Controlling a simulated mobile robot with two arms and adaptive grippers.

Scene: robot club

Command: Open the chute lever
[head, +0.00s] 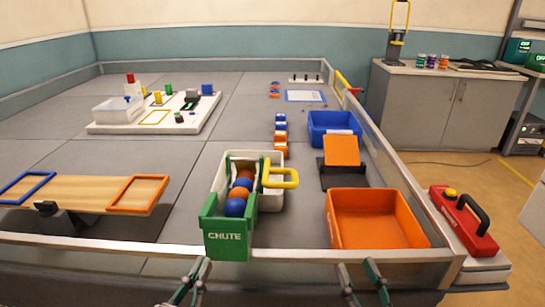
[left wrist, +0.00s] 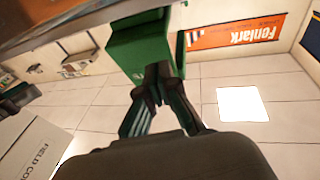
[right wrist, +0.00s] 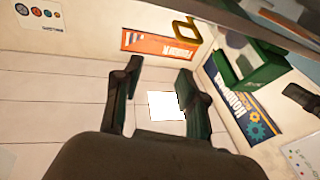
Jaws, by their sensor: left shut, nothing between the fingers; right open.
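The chute (head: 228,240) is a green-fronted trough labelled CHUTE at the table's near edge, holding orange and blue balls (head: 236,207). Its yellow lever (head: 281,178) is a loop handle on the right side. My left gripper (head: 197,265) is shut and empty, below and left of the chute front. In the left wrist view its fingertips (left wrist: 158,76) appear just in front of the green chute (left wrist: 142,48). My right gripper (head: 356,266) is open and empty, in front of the near wall, right of the chute. The right wrist view shows the lever (right wrist: 184,31) beyond it and the chute (right wrist: 258,70) to the right.
An orange bin (head: 375,247) stands right of the chute, with an orange ramp (head: 341,150) and a blue bin (head: 335,117) behind. A wooden plank (head: 85,193) lies at left. A low clear wall (head: 330,256) runs along the near edge. A red toolbox (head: 464,220) sits outside at right.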

